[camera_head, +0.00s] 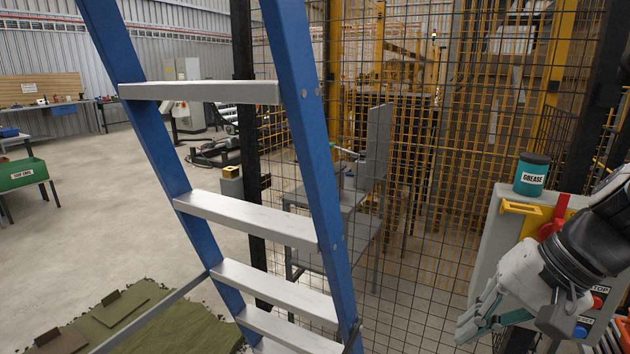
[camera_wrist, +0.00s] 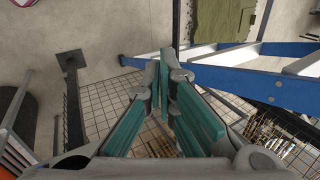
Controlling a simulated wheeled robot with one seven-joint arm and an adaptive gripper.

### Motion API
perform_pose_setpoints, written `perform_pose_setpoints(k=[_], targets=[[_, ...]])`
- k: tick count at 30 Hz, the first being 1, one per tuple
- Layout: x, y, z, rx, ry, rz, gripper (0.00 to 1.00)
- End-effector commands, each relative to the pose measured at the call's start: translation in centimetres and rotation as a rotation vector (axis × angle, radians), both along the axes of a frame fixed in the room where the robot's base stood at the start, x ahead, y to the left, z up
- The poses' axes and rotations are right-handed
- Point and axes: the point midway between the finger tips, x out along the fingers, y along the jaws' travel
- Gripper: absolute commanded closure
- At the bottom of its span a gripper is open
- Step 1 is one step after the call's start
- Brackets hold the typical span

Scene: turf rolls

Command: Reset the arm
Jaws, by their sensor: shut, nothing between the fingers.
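My arm comes in from the right edge in the head view. My gripper (camera_head: 480,322) hangs at the lower right, in front of a grey control box (camera_head: 492,240). In the wrist view my gripper (camera_wrist: 167,62) shows its green finger pads close together, with nothing seen between them. The blue ladder (camera_wrist: 230,79) with pale steps lies beyond the fingers to the right in that view.
The blue ladder (camera_head: 315,150) stands close in front. Behind it is a wire mesh fence (camera_head: 425,215). A teal grease tub (camera_head: 531,175) sits on top of the control box. Green turf (camera_head: 140,318) lies on the floor at lower left. Open floor (camera_head: 110,200) is left of the ladder.

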Motion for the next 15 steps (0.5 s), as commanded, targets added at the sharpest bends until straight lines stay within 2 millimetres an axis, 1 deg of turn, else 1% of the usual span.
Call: perform_pose_setpoints(k=[1, 3, 6, 10, 12, 15], targets=[[-1.2, 1.5, 0.8, -0.061, -0.005, 0.07, 1.0], [-2.9, 2.7, 1.6, -0.146, -0.01, 0.149, 1.0], [-5.2, 4.0, 2.5, -0.266, -0.032, 0.256, 1.0], [-7.6, 4.7, 3.8, -0.41, -0.084, 0.367, 1.0], [-8.6, 4.8, 4.3, -0.472, -0.116, 0.413, 1.0], [-9.4, 4.7, 4.9, -0.537, -0.156, 0.457, 1.0]])
